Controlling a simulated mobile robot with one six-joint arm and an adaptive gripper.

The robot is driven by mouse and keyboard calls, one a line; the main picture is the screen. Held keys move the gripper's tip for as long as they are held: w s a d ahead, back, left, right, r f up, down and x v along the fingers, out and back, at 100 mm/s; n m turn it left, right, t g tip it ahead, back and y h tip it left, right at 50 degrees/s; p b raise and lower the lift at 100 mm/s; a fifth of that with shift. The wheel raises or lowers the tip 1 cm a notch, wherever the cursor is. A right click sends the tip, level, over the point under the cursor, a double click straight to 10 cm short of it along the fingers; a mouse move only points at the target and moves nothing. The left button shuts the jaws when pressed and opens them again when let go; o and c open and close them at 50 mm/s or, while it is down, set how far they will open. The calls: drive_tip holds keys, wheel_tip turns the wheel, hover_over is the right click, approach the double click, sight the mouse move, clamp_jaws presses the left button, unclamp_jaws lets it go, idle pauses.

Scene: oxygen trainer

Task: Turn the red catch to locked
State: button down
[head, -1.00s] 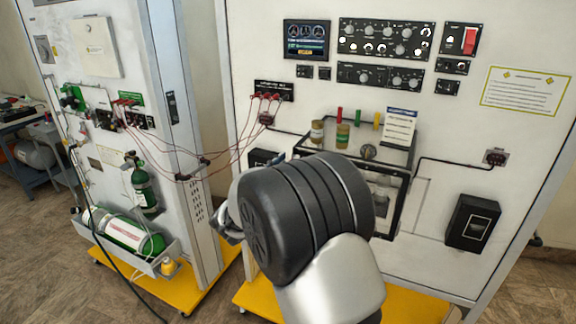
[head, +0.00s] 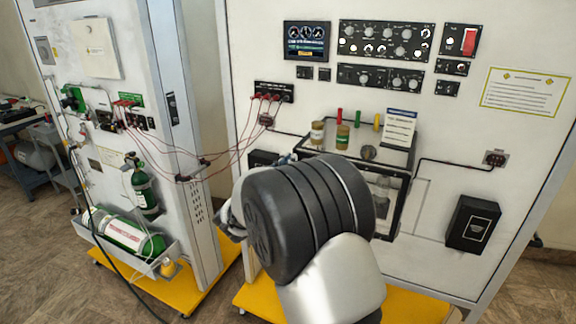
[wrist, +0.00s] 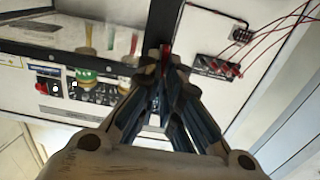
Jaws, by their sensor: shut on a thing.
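In the wrist view, my gripper (wrist: 163,62) has its blue-grey fingers closed together at the tips. A small red piece (wrist: 166,47), which looks like the red catch, shows at the fingertips against a dark frame post. Most of the catch is hidden by the fingers, so its exact angle cannot be told. In the head view, the catch is not visible and my dark arm joint covers most of the gripper. A bluish bit of the gripper (head: 286,159) shows by the left front corner of the glass-sided case (head: 408,190).
Two tan-topped jars (head: 317,133) and coloured pegs stand on the case. Red leads (head: 232,150) run from a black socket block (head: 274,92) to the left panel. A black box (head: 472,224) is on the right. Green cylinders (head: 124,232) are at left.

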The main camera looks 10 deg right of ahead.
drive_tip(key=shift+f+m+b, duration=0.1)
drive_tip(key=shift+m+b, duration=0.2)
drive_tip(key=shift+b, duration=0.05)
drive_tip(key=m+b, duration=0.3)
drive_tip(key=shift+s+d+f+m+b, duration=0.15)
drive_tip(key=shift+s+d+m+b, duration=0.05)
drive_tip(key=shift+d+m+b, duration=0.1)
drive_tip(key=shift+s+d+f+m+b, duration=0.15)
drive_tip(key=shift+f+m+b, duration=0.1)
drive_tip(key=shift+m+b, duration=1.85)
drive_tip(key=shift+s+d+f+m+b, duration=0.1)
drive_tip(key=shift+d+f+m+b, duration=0.1)
drive_tip(key=shift+m+b, duration=1.95)
drive_tip(key=shift+s+d+f+m+b, duration=0.1)
drive_tip(key=shift+f+m+b, duration=0.15)
drive_tip(key=shift+m+b, duration=1.85)
drive_tip(key=shift+m+p, duration=0.45)
drive_tip(key=shift+m, duration=0.2)
drive_tip(key=c, duration=1.8)
unclamp_jaws()
